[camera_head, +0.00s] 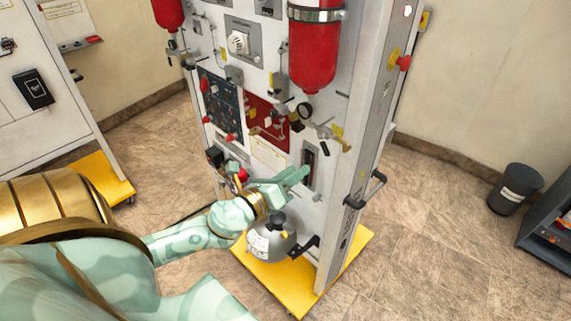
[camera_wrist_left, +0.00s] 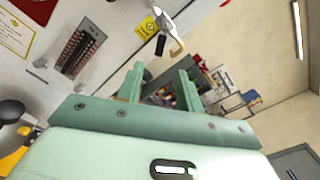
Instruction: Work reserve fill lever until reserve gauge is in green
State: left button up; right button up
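My left gripper (camera_head: 298,176) is in front of the lower right part of the trainer's white panel (camera_head: 268,178). In the left wrist view its fingers (camera_wrist_left: 158,85) stand apart with nothing between them. A silvery lever-like fitting with a brass end (camera_head: 327,133) sits on the panel's right side, above the gripper. It also shows in the left wrist view (camera_wrist_left: 168,28), beyond the fingertips and apart from them. A slotted vertical gauge-like scale (camera_wrist_left: 78,50) is left of the fingers. Labels and gauge readings are too small to read.
A red cylinder (camera_head: 313,52) hangs above the gauge. A grey round vessel (camera_head: 268,243) stands below my gripper on the yellow base (camera_head: 352,250). A black side handle (camera_head: 366,190) juts out at the right. The floor to the right is clear up to a bin (camera_head: 515,190).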

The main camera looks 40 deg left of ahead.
pick_arm(q)
jog(key=shift+s+a, duration=0.1)
jog(key=shift+s, duration=1.15)
